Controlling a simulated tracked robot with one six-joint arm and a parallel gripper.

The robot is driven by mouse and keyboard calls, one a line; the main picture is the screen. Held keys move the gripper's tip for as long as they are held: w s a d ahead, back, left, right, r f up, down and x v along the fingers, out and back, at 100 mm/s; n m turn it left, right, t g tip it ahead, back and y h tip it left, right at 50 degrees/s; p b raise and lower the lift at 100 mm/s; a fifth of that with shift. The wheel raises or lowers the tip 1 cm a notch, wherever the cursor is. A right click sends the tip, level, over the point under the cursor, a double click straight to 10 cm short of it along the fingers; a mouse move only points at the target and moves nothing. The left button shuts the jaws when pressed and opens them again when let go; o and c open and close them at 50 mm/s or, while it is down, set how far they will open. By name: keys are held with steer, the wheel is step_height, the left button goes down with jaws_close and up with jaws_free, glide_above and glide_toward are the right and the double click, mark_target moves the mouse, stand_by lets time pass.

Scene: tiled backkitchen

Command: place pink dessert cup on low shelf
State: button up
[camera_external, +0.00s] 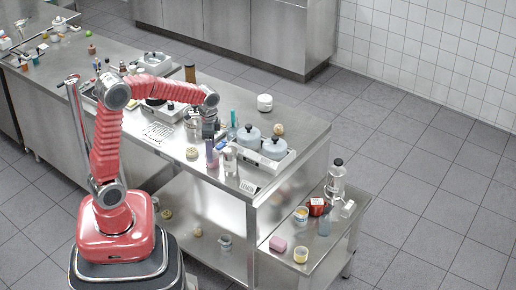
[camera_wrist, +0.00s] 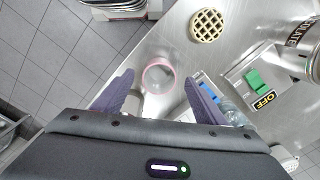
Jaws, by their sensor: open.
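The pink dessert cup (camera_wrist: 158,77) shows in the wrist view as a clear cup with a pink rim, seen from above near the edge of the steel counter. My gripper (camera_wrist: 160,80) is open, with one purple finger on each side of the cup and a visible gap to both. In the outside view my gripper (camera_external: 212,158) points down at the counter's front edge; I cannot make out the cup there. A low steel shelf (camera_external: 325,253) stands at the counter's right end. Another shelf level (camera_external: 190,210) lies under the counter.
Near my gripper are a round waffle (camera_wrist: 205,25), a tall can (camera_wrist: 303,45) and a green-switched device (camera_wrist: 255,80).

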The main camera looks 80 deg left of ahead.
step_height(320, 180, down, 4)
steer(key=shift+f, duration=0.1)
steer(key=shift+c, duration=0.2)
stand_by(0.4)
steer(key=c, duration=1.2)
steer(key=shift+c, duration=0.2)
step_height(320, 180, up, 10)
stand_by(0.4)
